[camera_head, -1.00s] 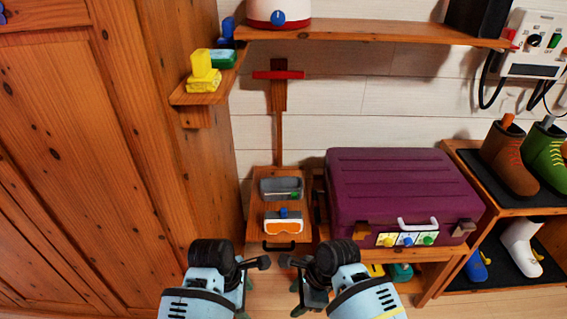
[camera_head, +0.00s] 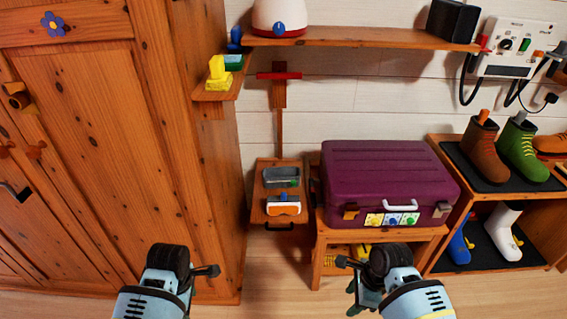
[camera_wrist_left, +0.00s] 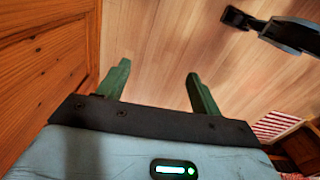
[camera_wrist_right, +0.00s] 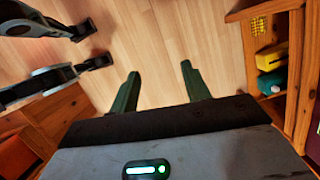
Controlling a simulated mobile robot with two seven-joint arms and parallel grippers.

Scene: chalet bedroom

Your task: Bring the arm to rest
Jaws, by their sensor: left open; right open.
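My left gripper shows in the left wrist view (camera_wrist_left: 157,84), its two green fingers apart with bare wooden floor (camera_wrist_left: 165,35) between them. My right gripper (camera_wrist_right: 159,82) is likewise open and empty over the floor in the right wrist view. In the head view both arms come in low from the bottom edge, apart from each other. The right gripper's green fingers (camera_head: 362,303) show partly there; the left gripper's fingers are hidden in that view. Neither gripper touches anything.
A wooden wardrobe (camera_head: 110,130) stands at left. Ahead are a small ledge with goggles (camera_head: 284,205) and a grey tray (camera_head: 282,176), a purple suitcase (camera_head: 385,175) on a low bench, and a shoe rack (camera_head: 440,149) with boots. The floor (camera_head: 270,275) in front is clear.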

